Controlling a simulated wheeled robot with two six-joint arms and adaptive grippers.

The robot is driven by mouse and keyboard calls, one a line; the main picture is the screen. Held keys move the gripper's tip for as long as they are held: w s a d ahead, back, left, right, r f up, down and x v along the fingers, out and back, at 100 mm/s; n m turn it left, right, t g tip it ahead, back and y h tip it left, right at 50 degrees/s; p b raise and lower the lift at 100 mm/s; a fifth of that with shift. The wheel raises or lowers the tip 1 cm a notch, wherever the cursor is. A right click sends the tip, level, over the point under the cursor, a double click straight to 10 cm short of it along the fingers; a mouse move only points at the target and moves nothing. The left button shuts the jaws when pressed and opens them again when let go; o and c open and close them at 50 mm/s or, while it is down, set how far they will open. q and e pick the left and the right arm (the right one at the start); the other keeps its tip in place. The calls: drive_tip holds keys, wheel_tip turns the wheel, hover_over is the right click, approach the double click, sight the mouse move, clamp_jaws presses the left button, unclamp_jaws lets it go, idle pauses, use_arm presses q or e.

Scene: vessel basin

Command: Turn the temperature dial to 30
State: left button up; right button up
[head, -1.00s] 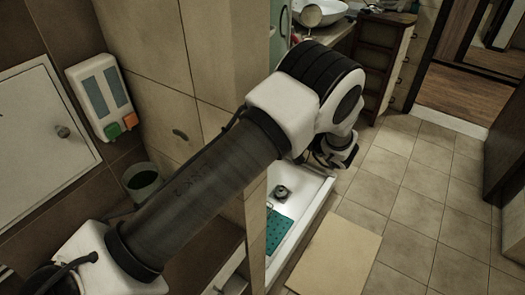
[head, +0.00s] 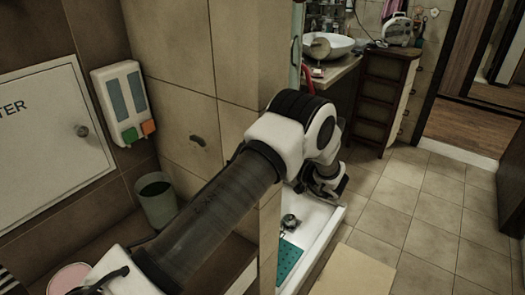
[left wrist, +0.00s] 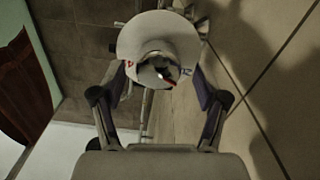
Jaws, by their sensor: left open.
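In the left wrist view a round chrome knob with red and blue marks, apparently the temperature dial (left wrist: 157,72), sits in front of a pale round disc (left wrist: 150,33). My left gripper (left wrist: 160,88) is open, with one finger on either side of the knob. I see no clear contact, and the dial's numbers cannot be read. In the head view my left gripper (head: 326,186) hangs above the white shower tray (head: 312,252), partly hidden by my wrist. The dial is hidden in this view. My right gripper is not in view.
A tiled wall corner (head: 240,60) stands close beside my left arm. A green mat (head: 289,258) lies in the tray. A beige floor mat (head: 352,272) lies in front. A sink (head: 330,44) and dark cabinet (head: 376,95) stand behind. The tiled floor at right is clear.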

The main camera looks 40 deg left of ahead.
use_arm(q)
drive_tip(key=shift+a, duration=0.6)
drive_tip(key=shift+a+f, duration=0.15)
drive_tip(key=shift+a, duration=0.1)
drive_tip(key=shift+d, duration=0.1)
drive_tip(key=c, duration=1.2)
drive_tip(key=shift+o, duration=0.2)
drive_tip(key=shift+m, duration=0.3)
drive_tip(key=m, duration=0.3)
drive_tip(key=shift+p, duration=0.3)
drive_tip(key=m, duration=0.4)
drive_tip(key=shift+p, duration=0.3)
drive_tip(key=shift+m, duration=0.3)
